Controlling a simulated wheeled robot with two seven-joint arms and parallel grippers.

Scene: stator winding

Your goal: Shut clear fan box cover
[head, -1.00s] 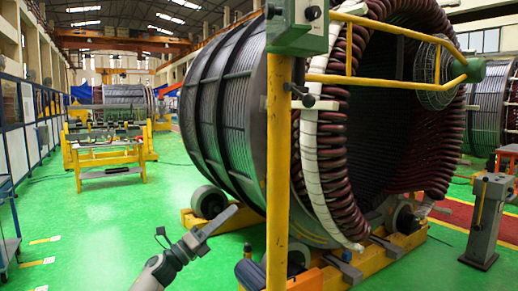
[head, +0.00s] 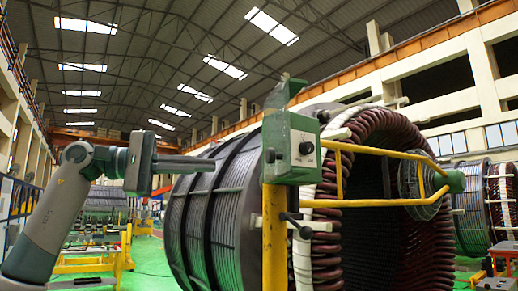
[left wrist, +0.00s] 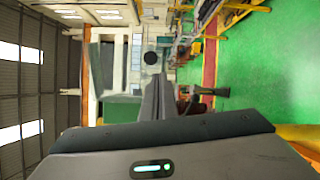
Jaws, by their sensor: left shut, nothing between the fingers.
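A green control box (head: 291,147) sits on top of a yellow post in the middle of the head view. It has a round dark knob on its front. A grey-green flap (head: 286,92) stands raised and tilted above the box; I cannot tell whether it is clear. A round caged fan (head: 420,186) is on the yellow frame to the right. My left gripper (head: 208,164) is left of the box, apart from it, shut and empty, with its fingers pointing right. Its fingers also show in the left wrist view (left wrist: 157,92). My right gripper is not in view.
The large stator (head: 215,215) with its dark coil ends stands behind the post. Yellow rails (head: 385,203) run right from the post toward the fan. A second stator (head: 485,208) is at the right. Green floor (head: 150,262) is open at the lower left.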

